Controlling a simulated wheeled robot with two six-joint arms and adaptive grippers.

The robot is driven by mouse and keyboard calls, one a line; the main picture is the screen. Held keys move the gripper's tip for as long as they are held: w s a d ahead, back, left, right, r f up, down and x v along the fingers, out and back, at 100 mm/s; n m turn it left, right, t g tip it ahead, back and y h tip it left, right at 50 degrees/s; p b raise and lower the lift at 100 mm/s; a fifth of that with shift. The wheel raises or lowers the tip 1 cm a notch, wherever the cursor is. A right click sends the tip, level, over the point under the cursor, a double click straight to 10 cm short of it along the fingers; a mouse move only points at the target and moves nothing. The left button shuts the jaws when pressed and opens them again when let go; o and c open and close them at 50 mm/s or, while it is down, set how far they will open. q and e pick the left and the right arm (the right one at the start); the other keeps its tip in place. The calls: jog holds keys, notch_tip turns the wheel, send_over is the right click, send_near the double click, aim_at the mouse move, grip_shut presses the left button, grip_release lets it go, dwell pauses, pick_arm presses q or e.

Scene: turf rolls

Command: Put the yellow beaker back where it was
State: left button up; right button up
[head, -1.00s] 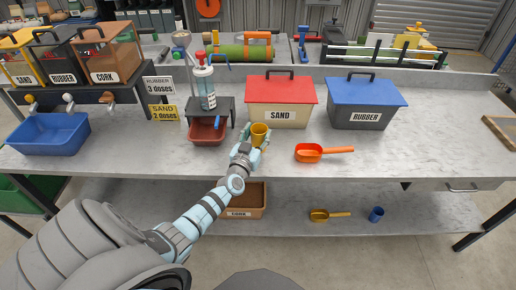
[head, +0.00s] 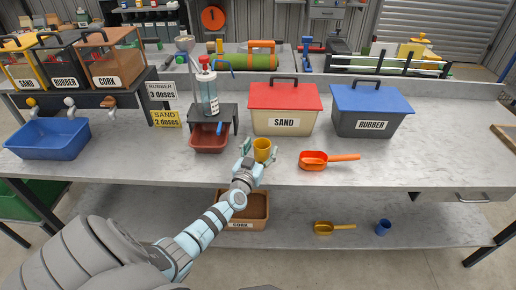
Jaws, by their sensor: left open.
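The yellow beaker (head: 263,149) stands upright on the grey bench top, in front of the red-lidded SAND box (head: 284,120). My left gripper (head: 256,164) is just in front of the beaker, its fingers spread open on either side of the beaker's near side. I cannot tell whether a finger touches it. My right gripper does not show in the head view.
An orange-red scoop (head: 315,160) lies right of the beaker. A dark red tray (head: 209,139) sits under the dispenser stand to the left. A blue-lidded RUBBER box (head: 371,122) and a blue bin (head: 47,138) stand further out. Bench right of the scoop is clear.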

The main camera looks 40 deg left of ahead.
pick_arm(q)
jog(key=shift+s+d+r, duration=0.1)
jog(key=shift+s+r, duration=0.05)
jog(key=shift+s, duration=0.15)
jog(key=p+v, duration=0.4)
jog(key=v, duration=0.7)
jog(key=shift+s, duration=0.2)
jog(key=s+d+f+m+g+h, duration=0.1)
jog(key=s+d+f+g+h, duration=0.15)
jog(key=s+f, duration=0.6)
jog(key=s+d+f+m+g+h, duration=0.1)
jog(key=s+d+f+g, duration=0.4)
jog(key=f, duration=0.7)
jog(key=s+d+f+m+g+h, duration=0.1)
jog(key=s+d+f+m+g, duration=0.15)
jog(key=s+f, duration=0.65)
jog(key=s+f+g, duration=0.3)
jog(key=s, duration=0.5)
jog(key=s+d+f+g, duration=0.1)
jog(key=s+f, duration=0.3)
jog(key=s, duration=0.4)
jog(key=shift+d+f+g, duration=0.15)
jog(key=shift+d+g, duration=0.15)
jog(key=shift+g, duration=0.6)
jog(key=shift+h, duration=0.25)
jog(key=shift+s, duration=0.1)
